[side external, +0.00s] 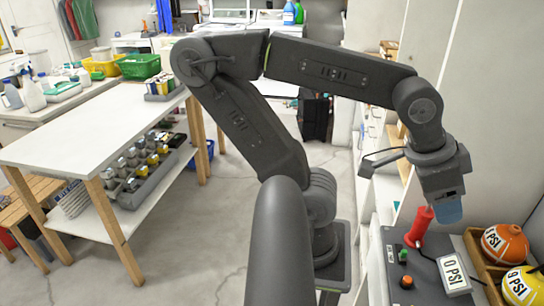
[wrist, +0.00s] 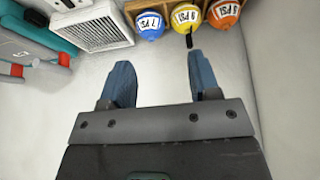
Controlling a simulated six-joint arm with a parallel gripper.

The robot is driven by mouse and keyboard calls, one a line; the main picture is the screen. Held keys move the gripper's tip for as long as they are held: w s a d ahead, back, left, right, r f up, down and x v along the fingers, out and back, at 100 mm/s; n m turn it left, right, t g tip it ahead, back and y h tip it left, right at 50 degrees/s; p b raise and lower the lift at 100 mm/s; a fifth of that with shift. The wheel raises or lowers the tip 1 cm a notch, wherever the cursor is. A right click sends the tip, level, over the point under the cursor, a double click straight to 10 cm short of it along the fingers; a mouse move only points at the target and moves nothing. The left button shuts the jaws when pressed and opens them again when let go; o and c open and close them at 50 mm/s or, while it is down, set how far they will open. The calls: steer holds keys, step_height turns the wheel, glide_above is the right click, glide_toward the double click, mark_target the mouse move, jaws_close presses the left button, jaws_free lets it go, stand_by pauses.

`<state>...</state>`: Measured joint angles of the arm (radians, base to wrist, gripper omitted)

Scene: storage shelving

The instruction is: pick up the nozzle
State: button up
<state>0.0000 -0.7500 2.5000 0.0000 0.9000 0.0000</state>
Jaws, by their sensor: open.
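A red, tapered, handle-like piece (side external: 419,226) stands tilted on a dark grey unit in the side external view. It may be the nozzle, but I cannot tell for sure. My gripper (side external: 447,212) points down just right of and slightly above it; whether they touch is unclear. In the wrist view my gripper (wrist: 161,68) has its two blue fingers well apart, with only pale surface between them. A small black tip (wrist: 189,41) shows beyond the right finger, below a yellow ball. No red tapered piece shows clearly between the fingers.
The dark grey unit (side external: 395,262) carries knobs and a "0 PSI" display (side external: 454,275). A wooden holder (side external: 480,268) beside it holds an orange ball (side external: 504,244) and a yellow ball (side external: 522,286). A white vented box (wrist: 92,27) stands upper left in the wrist view.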

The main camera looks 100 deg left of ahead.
stand_by(0.3)
steer(key=w+a+f+n+g+y, duration=0.1)
steer(key=w+n+y, duration=0.15)
steer(key=w, duration=0.75)
steer(key=w+a+f+n+y, duration=0.15)
steer(key=w+n, duration=0.25)
steer(key=w, duration=0.7)
steer(key=shift+w+a+f+n+y, duration=0.1)
steer(key=shift+w+a+f+n, duration=0.6)
steer(key=shift+w+f, duration=2.15)
steer(key=shift+w+a+f+n+y, duration=0.15)
steer(key=shift+w+a+f, duration=1)
steer(key=shift+w+f, duration=1.7)
steer(key=shift+w+a+f+n+y, duration=0.1)
steer(key=shift+w+a+f+n, duration=0.3)
steer(key=shift+w+a+f, duration=2.2)
steer(key=d, duration=0.1)
steer(key=s+d+f, duration=0.1)
steer(key=d+f, duration=0.1)
steer(key=shift+s+d+f, duration=0.15)
steer(key=shift+s, duration=0.1)
jaws_close()
